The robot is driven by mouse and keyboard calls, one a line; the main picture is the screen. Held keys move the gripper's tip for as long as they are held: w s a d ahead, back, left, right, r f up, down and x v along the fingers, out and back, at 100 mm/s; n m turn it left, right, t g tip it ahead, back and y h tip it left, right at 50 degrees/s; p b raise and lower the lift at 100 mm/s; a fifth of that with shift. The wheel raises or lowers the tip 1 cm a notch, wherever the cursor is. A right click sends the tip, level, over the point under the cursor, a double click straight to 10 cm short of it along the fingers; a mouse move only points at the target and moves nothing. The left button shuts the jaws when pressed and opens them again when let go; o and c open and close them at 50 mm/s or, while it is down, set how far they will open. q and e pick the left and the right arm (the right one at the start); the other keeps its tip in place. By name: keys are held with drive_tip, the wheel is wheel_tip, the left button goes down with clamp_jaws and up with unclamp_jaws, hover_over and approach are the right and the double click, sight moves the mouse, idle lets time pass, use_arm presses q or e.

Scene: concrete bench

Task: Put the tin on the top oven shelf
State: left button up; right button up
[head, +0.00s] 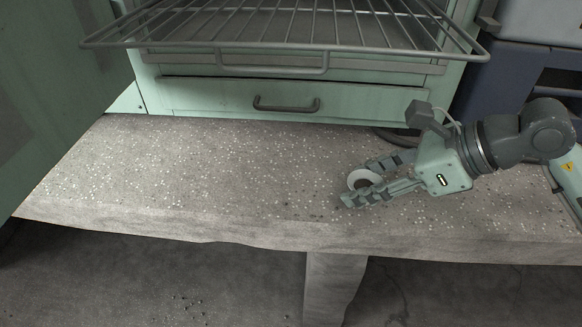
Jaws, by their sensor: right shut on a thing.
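The tin (359,177) looks like a small round thing with a pale rim and a dark inside, on or just above the bench on the right of centre. My right gripper (362,182) is shut on it, its fingers on either side and hiding part of it. I cannot tell if the tin touches the bench. The oven shelf (270,46) is a wire rack that sticks out of the green oven (210,97) at the back, above and left of the gripper. My left gripper is not in view.
The concrete bench top (190,170) is clear to the left of the gripper. A large green panel (50,90) stands at the left edge. A drawer with a dark handle (286,106) is below the rack. Dark blue equipment (505,80) stands at the back right.

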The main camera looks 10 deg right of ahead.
drive_tip(key=w+a+p, duration=0.1)
drive_tip(key=w+a, duration=0.1)
drive_tip(key=w+a+p, duration=0.1)
drive_tip(key=w+a, duration=0.1)
drive_tip(key=a, duration=0.1)
drive_tip(key=shift+w+a+r, duration=0.15)
drive_tip(key=shift+w+r, duration=0.05)
drive_tip(key=shift+w, duration=0.05)
drive_tip(key=shift+w+a+f, duration=0.15)
drive_tip(key=shift+w+a, duration=0.25)
drive_tip(key=shift+a, duration=0.05)
drive_tip(key=w+a+p, duration=0.1)
drive_tip(key=w+a, duration=0.1)
drive_tip(key=a, duration=0.1)
drive_tip(key=shift+w, duration=0.25)
drive_tip(key=shift+f, duration=0.55)
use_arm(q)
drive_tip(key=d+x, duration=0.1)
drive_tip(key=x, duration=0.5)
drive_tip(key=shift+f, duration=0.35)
use_arm(e)
drive_tip(key=shift+f, duration=0.25)
drive_tip(key=shift+f, duration=0.1)
drive_tip(key=o, duration=1.1)
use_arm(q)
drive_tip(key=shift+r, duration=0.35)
